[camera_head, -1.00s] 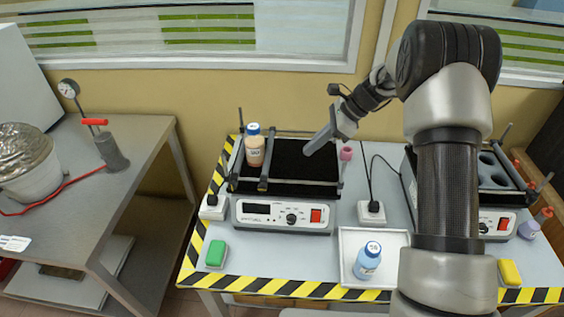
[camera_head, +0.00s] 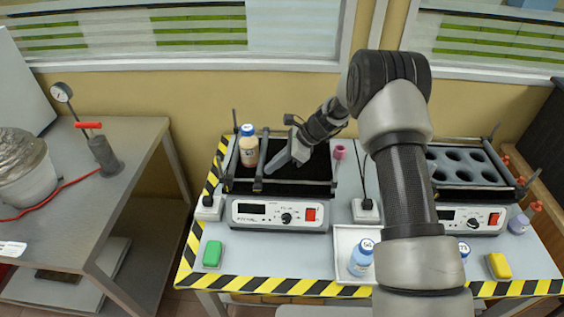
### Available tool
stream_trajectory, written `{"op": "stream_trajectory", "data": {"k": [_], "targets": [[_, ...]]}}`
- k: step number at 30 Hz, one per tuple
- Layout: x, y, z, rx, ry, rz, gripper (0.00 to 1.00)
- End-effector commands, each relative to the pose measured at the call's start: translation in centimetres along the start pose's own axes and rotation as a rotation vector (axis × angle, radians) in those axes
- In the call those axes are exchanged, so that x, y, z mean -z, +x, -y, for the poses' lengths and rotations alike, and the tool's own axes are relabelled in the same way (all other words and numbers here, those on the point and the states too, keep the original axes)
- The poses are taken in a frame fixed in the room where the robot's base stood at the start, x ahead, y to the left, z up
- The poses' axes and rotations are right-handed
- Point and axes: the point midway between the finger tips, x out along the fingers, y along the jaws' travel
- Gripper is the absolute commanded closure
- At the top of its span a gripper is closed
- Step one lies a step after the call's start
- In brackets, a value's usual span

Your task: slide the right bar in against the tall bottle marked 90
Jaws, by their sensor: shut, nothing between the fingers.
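The tall bottle (camera_head: 249,150) has a blue cap and orange-brown contents. It stands upright at the left of the black shaker platform (camera_head: 312,172); its label is too small to read surely. The right bar (camera_head: 261,163) is a dark rod running front to back across the platform, just right of the bottle. A narrow gap seems to show between them, but I cannot tell if they touch. My gripper (camera_head: 269,171) is shut and empty, pointing down-left, with its tip close to the bar's right side. I cannot tell whether it touches the bar.
The shaker's control box (camera_head: 280,214) is below the platform. A white tray (camera_head: 343,239) holds a bottle with blue liquid (camera_head: 361,258). A second shaker with a holed block (camera_head: 466,165) stands at the right, partly behind my arm. The platform right of my gripper is clear.

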Motion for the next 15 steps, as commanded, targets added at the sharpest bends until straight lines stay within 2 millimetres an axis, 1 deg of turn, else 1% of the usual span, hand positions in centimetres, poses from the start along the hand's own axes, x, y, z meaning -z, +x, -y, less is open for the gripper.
{"op": "stream_trajectory", "data": {"k": [10, 15], "targets": [[-0.15, 0.18, 0.00, 0.000, 0.000, 0.000, 1.00], [-0.77, 1.03, 0.00, 0.000, 0.000, 0.001, 1.00]]}}
